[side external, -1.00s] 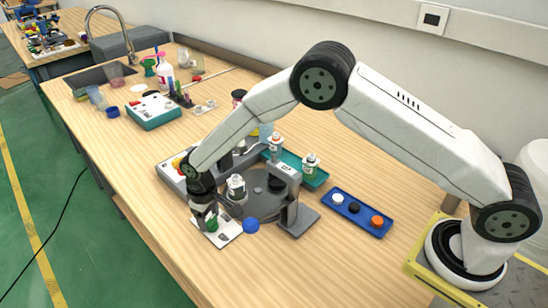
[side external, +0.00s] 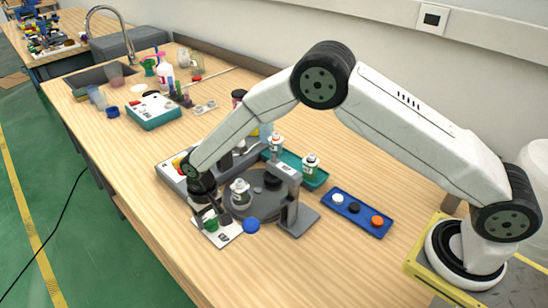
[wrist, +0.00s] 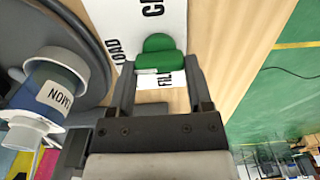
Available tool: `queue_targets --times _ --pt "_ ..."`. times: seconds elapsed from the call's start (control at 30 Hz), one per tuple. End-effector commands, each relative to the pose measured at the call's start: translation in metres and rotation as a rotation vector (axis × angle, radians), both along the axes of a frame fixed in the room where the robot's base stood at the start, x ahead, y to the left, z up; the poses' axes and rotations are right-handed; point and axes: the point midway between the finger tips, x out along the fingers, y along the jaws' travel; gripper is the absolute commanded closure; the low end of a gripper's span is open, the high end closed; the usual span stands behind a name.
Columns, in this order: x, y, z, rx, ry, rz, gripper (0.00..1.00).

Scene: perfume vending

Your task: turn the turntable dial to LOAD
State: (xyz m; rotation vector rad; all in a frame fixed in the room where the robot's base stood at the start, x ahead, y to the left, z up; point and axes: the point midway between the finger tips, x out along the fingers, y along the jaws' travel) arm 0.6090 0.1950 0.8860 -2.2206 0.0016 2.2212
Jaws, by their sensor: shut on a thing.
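The green turntable dial (side external: 211,225) stands on a white label plate (side external: 228,238) at the bench's front edge. It also shows in the wrist view (wrist: 159,46), with a small white mark at its lower left edge. The words LOAD, FILL and a partly cut-off word starting with C are on the plate around it. My gripper (wrist: 160,70) is shut on the dial, a finger on each side. The grey turntable (side external: 247,206) carries a white-capped bottle (side external: 240,194), whose partly readable label faces the wrist camera. I cannot tell exactly which word the dial points to.
A grey arch (side external: 289,188) stands over the turntable's right side. A blue round piece (side external: 251,225) lies in front of it. A teal tray (side external: 313,178) with bottles is behind, and a blue tray (side external: 351,224) with caps is at right. Bench wood at front right is clear.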

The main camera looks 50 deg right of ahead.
Motion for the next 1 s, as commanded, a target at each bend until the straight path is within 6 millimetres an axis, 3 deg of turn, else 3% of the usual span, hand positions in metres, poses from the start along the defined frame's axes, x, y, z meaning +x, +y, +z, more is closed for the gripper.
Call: queue_targets --times 0.03,0.13,0.57,1.0 --pt "0.001 0.000 0.000 0.001 -0.003 0.001 0.29" --pt "0.001 0.000 0.000 0.001 -0.003 0.001 0.00" --pt "0.001 0.000 0.007 0.001 -0.002 0.001 0.00" --pt "0.001 0.000 0.057 0.001 -0.004 0.001 0.00"
